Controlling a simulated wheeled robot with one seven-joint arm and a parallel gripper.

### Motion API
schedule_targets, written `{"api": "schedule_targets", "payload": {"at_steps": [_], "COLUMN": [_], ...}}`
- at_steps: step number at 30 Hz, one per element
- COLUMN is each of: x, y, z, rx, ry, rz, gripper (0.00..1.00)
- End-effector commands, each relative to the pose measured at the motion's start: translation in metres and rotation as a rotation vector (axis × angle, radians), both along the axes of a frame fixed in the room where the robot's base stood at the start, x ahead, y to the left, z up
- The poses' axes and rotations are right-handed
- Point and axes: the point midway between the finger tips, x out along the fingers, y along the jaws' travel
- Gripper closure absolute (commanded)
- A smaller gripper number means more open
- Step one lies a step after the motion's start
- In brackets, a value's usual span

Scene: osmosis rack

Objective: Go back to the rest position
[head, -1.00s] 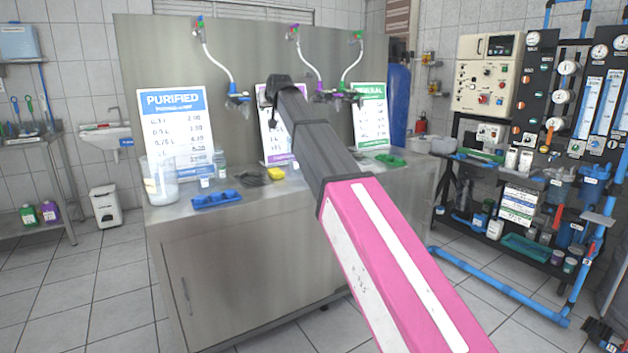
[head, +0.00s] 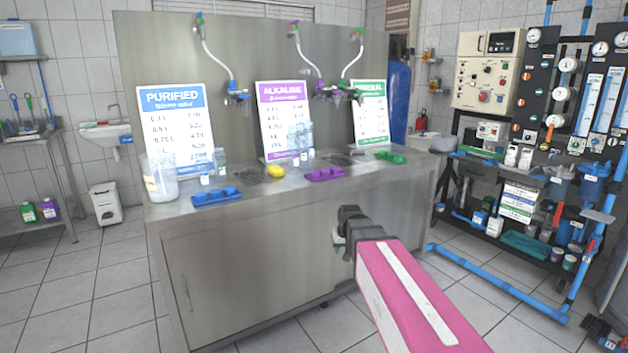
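My pink arm comes in from the lower right of the head view. Its dark end, where my gripper (head: 345,230) is, sits in front of the steel counter's (head: 250,258) front face, below the counter top. The gripper's fingers are too small and dark to make out, and I cannot tell whether they are open or shut. I see nothing hanging from it.
On the counter stand a clear jug (head: 160,178), a blue tray (head: 217,197), a yellow sponge (head: 275,171), a purple tray (head: 325,174) and a green tray (head: 391,157). Blue floor pipes (head: 500,285) and the osmosis rack (head: 540,190) are at right.

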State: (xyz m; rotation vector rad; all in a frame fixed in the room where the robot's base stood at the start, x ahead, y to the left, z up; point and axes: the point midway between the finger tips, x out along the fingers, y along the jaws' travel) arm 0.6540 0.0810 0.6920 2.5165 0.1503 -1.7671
Motion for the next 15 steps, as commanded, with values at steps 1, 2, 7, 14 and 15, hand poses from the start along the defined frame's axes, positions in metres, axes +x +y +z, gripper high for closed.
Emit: {"api": "schedule_targets", "payload": {"at_steps": [1, 2, 7, 14, 15], "x": [-0.027, -0.038, -0.104, -0.165, -0.17], "y": [-0.013, -0.02, -0.053, -0.077, -0.079], "z": [-0.019, -0.029, -0.076, -0.111, -0.114], "rx": [-0.005, -0.007, -0.018, -0.024, -0.024], "ry": [0.044, 0.067, 0.197, 0.314, 0.325], "rz": [-0.016, -0.024, -0.068, -0.107, -0.11], "gripper": [0.61, 0.61, 0.61, 0.61, 0.61]}}
